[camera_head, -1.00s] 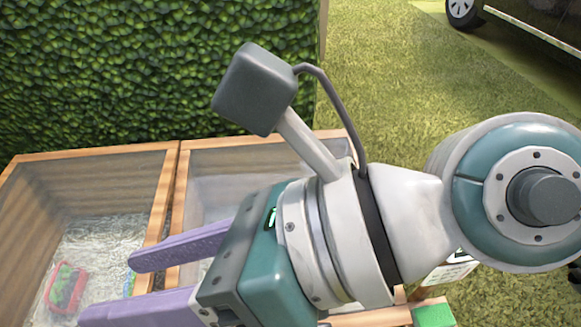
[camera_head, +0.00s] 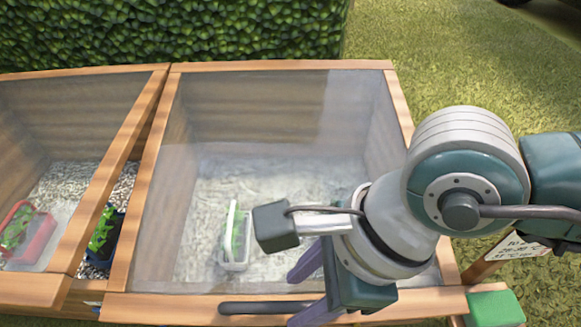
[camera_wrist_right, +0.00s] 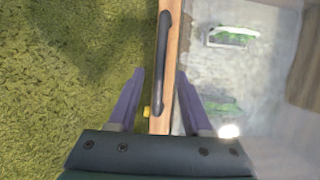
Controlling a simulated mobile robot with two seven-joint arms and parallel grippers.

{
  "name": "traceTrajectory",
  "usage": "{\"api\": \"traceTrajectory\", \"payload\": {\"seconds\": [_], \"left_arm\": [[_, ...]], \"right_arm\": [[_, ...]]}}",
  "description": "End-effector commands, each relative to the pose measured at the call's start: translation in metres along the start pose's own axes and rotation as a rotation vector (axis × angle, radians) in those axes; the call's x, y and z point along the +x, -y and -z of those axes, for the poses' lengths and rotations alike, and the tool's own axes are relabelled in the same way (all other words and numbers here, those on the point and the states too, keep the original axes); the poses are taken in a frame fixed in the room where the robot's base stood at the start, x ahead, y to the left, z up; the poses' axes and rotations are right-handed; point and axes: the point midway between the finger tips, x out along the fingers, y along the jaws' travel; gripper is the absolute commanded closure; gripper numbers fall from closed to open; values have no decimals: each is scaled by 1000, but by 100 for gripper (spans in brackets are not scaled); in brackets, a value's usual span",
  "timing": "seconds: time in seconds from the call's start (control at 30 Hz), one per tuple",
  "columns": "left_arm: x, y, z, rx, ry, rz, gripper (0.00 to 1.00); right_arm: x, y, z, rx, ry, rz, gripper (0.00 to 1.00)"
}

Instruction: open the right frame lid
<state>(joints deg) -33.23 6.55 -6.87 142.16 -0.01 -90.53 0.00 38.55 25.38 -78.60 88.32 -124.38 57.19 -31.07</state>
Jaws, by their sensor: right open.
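The right frame lid (camera_head: 275,66) is a clear pane in a wooden border, lying closed over the right cold frame. Its dark bar handle (camera_head: 268,307) is on the front rail, and the handle also shows in the right wrist view (camera_wrist_right: 163,62). My right gripper (camera_head: 296,298) is open at the front edge, just right of the handle. In the right wrist view its purple fingers (camera_wrist_right: 158,85) stand on either side of the wooden rail, with the handle between them lengthwise; contact cannot be told. My left gripper is not in view.
A white planter (camera_head: 236,262) with a green plant is under the lid. The left frame (camera_head: 85,72) adjoins, with a red planter (camera_head: 28,240) and a dark planter (camera_head: 101,262). A sign (camera_head: 512,248) and green block (camera_head: 494,308) stand at front right. A hedge (camera_head: 200,25) is behind.

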Motion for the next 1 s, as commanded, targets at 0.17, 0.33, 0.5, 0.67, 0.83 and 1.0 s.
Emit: {"api": "traceTrajectory", "payload": {"seconds": [0.17,0.33,0.5,0.67,0.83,1.0], "left_arm": [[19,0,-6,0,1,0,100],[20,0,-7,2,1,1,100],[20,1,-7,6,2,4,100],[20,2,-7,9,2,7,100],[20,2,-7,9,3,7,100],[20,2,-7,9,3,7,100]], "right_arm": [[25,0,1,2,1,-1,50],[27,0,0,2,1,-1,50],[26,0,-1,2,1,-1,50],[26,0,0,2,1,-1,67],[26,0,0,2,2,-1,86],[26,0,0,2,1,-1,100]]}}
